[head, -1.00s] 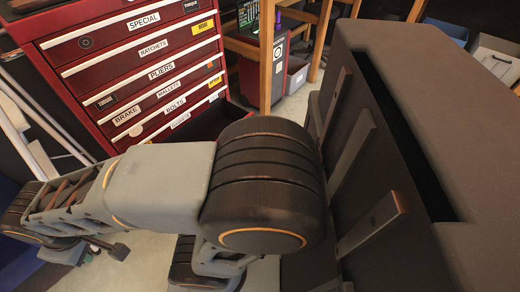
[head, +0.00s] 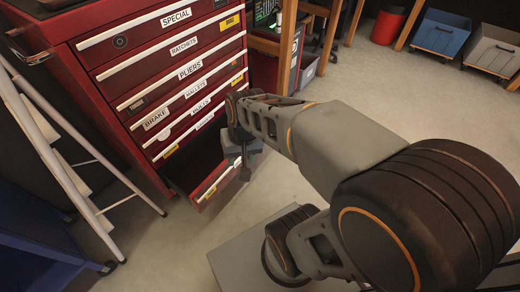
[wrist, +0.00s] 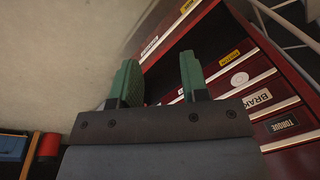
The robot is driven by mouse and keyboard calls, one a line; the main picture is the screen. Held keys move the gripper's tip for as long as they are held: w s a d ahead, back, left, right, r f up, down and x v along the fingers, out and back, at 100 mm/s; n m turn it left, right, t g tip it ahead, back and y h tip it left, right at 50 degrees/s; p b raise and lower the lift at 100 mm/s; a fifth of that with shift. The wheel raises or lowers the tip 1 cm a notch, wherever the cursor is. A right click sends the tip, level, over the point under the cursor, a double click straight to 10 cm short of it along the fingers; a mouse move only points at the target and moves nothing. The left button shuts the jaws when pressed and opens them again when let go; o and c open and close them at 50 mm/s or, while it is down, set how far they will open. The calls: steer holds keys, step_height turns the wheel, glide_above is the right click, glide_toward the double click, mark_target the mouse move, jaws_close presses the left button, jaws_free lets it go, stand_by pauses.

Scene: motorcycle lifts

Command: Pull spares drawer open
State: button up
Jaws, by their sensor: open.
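The bottom drawer (head: 212,184) of the red tool cabinet (head: 112,92) stands pulled out in the head view, with its dark inside showing. Its front carries a yellow label and a pale handle strip. In the wrist view the drawer front (wrist: 174,32) runs diagonally, with a white label too small to read. I cannot read the word spares on it. My gripper (wrist: 160,78) is open, its two green fingers apart with nothing seen between them. The fingers are close to the open drawer; whether they touch it is unclear. In the head view my wrist partly hides the drawer.
Closed drawers above are labelled SPECIAL, RATCHETS, PLIERS and BRAKE. A pale folding ladder (head: 62,160) leans left of the cabinet. A wooden-legged bench (head: 290,45) stands right of it. A red bin (head: 387,25) and a blue bin (head: 440,33) stand far back.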

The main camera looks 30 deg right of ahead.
steer(key=w+d+f+m+y+p, duration=0.15)
steer(key=w+f+m+y, duration=0.4)
steer(key=m, duration=0.55)
steer(key=w+d+f+m+y+b, duration=0.1)
steer(key=w+d+f+m+y, duration=0.25)
steer(key=f+m+y, duration=0.55)
steer(key=w+d+f+m+t+h, duration=0.1)
steer(key=d+f+m+t+h, duration=0.45)
steer(key=m, duration=0.75)
steer(key=d+f+m+t+h, duration=0.3)
steer(key=d+f+m+t, duration=0.3)
steer(key=f+m+t, duration=0.6)
steer(key=w+a, duration=0.1)
steer(key=w, duration=0.3)
steer(key=w+a+g+b, duration=0.1)
steer(key=w+a, duration=0.1)
steer(key=w, duration=0.1)
steer(key=w+a+r+m+g, duration=0.1)
steer(key=w+a, duration=0.1)
steer(key=w, duration=0.2)
steer(key=shift+w+b, duration=0.35)
steer(key=shift+c, duration=0.3)
jaws_close()
steer(key=shift+s, duration=0.1)
